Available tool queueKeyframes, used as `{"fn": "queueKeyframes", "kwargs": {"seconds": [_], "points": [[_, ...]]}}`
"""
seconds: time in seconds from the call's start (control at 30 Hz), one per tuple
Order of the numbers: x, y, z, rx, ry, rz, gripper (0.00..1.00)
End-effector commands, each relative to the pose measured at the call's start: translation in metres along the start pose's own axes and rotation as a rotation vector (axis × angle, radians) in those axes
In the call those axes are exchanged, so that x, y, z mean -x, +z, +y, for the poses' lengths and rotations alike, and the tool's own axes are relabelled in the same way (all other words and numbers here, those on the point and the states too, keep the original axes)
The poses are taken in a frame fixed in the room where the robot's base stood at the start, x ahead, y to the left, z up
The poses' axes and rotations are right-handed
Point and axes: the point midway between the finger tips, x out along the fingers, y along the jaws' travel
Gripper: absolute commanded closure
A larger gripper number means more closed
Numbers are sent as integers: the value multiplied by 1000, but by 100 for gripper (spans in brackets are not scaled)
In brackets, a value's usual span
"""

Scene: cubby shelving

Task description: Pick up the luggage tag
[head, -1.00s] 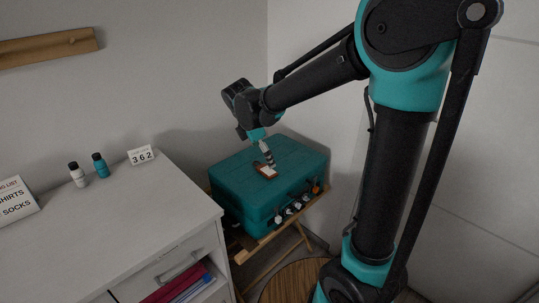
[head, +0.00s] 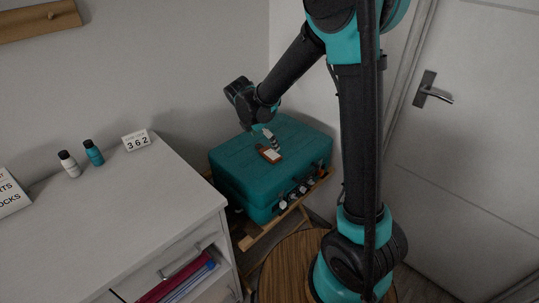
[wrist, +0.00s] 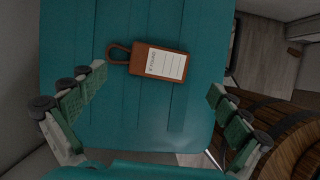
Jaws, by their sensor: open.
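The luggage tag (wrist: 158,63) is brown with a white label and a strap loop on its left end. It lies flat on top of the teal suitcase (wrist: 120,25). In the head view the tag (head: 269,154) also shows on the suitcase (head: 238,168), just below my gripper (head: 268,137). In the wrist view my gripper (wrist: 153,92) is open and empty. One finger is to the left of the tag and the other to its right, both lower in the picture than the tag. I see no contact with it.
The suitcase rests on a wooden folding stand (head: 256,236). A white dresser (head: 120,215) with two small bottles and a number sign (head: 136,140) stands to the left. A wooden barrel (wrist: 290,135) is at the right in the wrist view. A door (head: 475,150) is far right.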

Motion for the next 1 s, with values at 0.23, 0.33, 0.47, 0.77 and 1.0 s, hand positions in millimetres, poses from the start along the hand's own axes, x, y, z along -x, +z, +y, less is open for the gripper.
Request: {"fn": "queueKeyframes", "kwargs": {"seconds": [0.23,0.33,0.47,0.77,1.0], "points": [[-17,1,0,-1,0,0,0],[-29,3,0,-2,0,0,0],[-49,6,1,-2,0,0,0],[-65,5,0,0,1,0,0],[-65,5,0,0,0,0,14]]}}
